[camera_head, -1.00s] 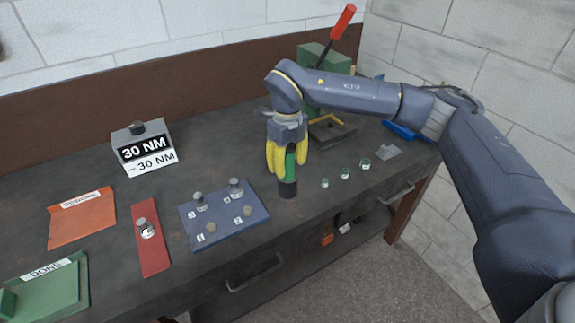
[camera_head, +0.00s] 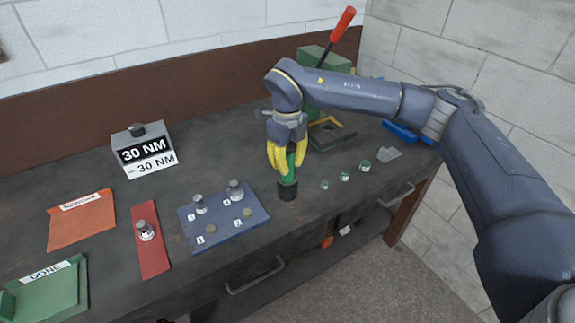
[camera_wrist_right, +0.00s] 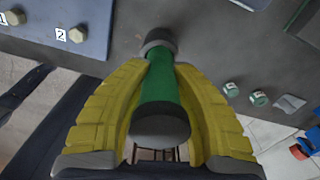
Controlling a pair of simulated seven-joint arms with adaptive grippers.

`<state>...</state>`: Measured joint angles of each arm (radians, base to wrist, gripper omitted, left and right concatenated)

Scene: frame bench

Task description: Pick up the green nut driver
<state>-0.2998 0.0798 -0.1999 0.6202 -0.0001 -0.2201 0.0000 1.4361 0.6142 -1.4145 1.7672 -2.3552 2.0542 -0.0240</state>
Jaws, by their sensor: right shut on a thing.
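The green nut driver (camera_head: 289,172) stands upright on the bench, with a green handle and a dark base. My right gripper (camera_head: 280,158) has its yellow fingers around the handle from above and is shut on it. In the right wrist view the green nut driver (camera_wrist_right: 162,88) lies between both yellow fingers of my right gripper (camera_wrist_right: 160,105), with its grey end against the bench or very close to it; I cannot tell which. My left gripper is not in view.
A blue plate (camera_head: 250,214) with bolts and numbered spots lies left of the driver. Several small green-marked nuts (camera_head: 345,175) sit to its right. A red strip (camera_head: 154,260), orange tray (camera_head: 62,236), green DONE tray (camera_head: 40,296) and 30 NM block (camera_head: 143,150) stand further left.

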